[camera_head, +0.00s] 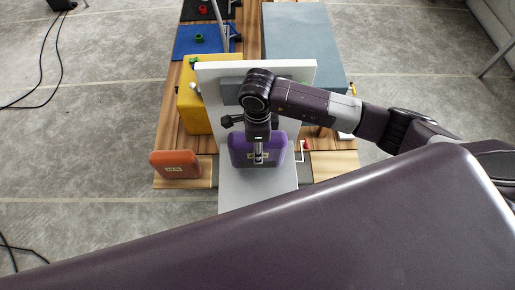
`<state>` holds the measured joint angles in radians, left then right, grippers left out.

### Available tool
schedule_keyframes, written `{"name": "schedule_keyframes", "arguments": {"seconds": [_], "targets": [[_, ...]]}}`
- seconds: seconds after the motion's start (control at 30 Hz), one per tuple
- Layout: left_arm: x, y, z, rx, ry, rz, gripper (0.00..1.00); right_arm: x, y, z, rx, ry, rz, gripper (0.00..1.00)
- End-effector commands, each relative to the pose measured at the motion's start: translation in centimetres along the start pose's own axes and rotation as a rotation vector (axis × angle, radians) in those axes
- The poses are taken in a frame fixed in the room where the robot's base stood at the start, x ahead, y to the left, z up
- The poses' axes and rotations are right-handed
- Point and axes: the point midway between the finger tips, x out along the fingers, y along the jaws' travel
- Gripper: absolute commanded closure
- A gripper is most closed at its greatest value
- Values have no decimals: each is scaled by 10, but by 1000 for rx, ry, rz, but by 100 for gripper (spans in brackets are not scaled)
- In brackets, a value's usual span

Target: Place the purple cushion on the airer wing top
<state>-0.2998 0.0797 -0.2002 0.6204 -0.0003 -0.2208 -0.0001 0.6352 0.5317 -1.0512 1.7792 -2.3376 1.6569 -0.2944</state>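The purple cushion (236,157) stands on the light grey flat panel (233,192), in front of a pale upright board (216,71). I cannot tell for sure which of these surfaces is the airer wing top. My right gripper (258,157) comes in from the right and points down at the cushion. A silver finger lies over the cushion's near face, across its pale label. The far finger is hidden, so I cannot tell whether it grips the cushion. My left gripper is not in view.
An orange cushion (175,165) stands on wood at the left. A yellow block (194,112), a blue mat (198,40) and a grey-blue slab (303,35) lie behind. A small red item (305,145) is right of the panel. Concrete floor (90,120) is open at left.

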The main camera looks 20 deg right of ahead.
Motion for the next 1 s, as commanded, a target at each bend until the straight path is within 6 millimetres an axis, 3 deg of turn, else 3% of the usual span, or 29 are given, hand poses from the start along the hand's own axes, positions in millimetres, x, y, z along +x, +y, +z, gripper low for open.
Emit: {"name": "schedule_keyframes", "arguments": {"seconds": [0.13,0.53,0.57,0.7,1.0], "targets": [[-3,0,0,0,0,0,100,20,1,1,0,0,2,89],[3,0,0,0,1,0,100,27,0,1,0,-2,-1,89],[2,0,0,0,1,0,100,26,0,0,0,-1,0,55],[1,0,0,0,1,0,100,26,0,0,0,-1,0,40],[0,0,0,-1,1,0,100,24,0,0,0,-1,0,40]]}}
